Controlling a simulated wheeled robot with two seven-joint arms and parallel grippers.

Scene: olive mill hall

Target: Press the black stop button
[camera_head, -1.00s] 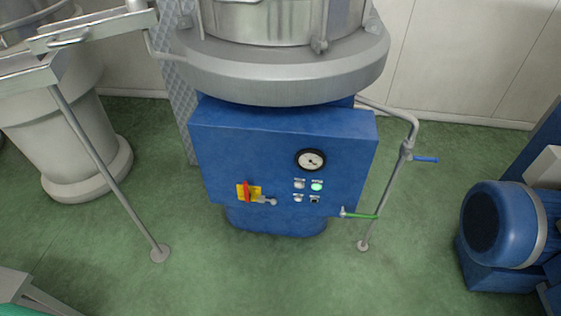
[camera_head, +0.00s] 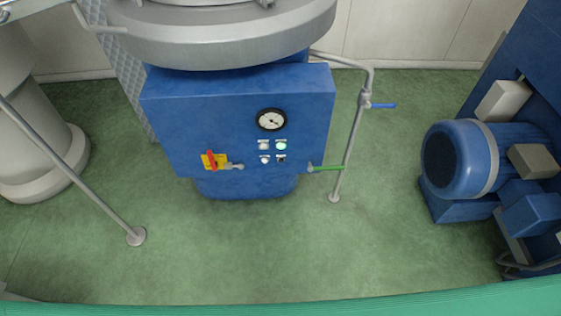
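The black stop button (camera_head: 281,159) is a small dark spot at the lower right of a small group of controls on the front of the blue machine cabinet (camera_head: 240,105). A lit green button (camera_head: 281,146) sits just above it, with pale controls to its left. A round gauge (camera_head: 271,120) is above the group. A red rotary switch on a yellow plate (camera_head: 214,160) is to the left. Neither of my grippers is in view.
A green-handled valve (camera_head: 325,168) sticks out at the cabinet's lower right, close to the buttons. A pipe with a blue-handled valve (camera_head: 382,106) stands right of it. A blue motor (camera_head: 462,158) is at the right. The green floor (camera_head: 250,255) before the cabinet looks clear.

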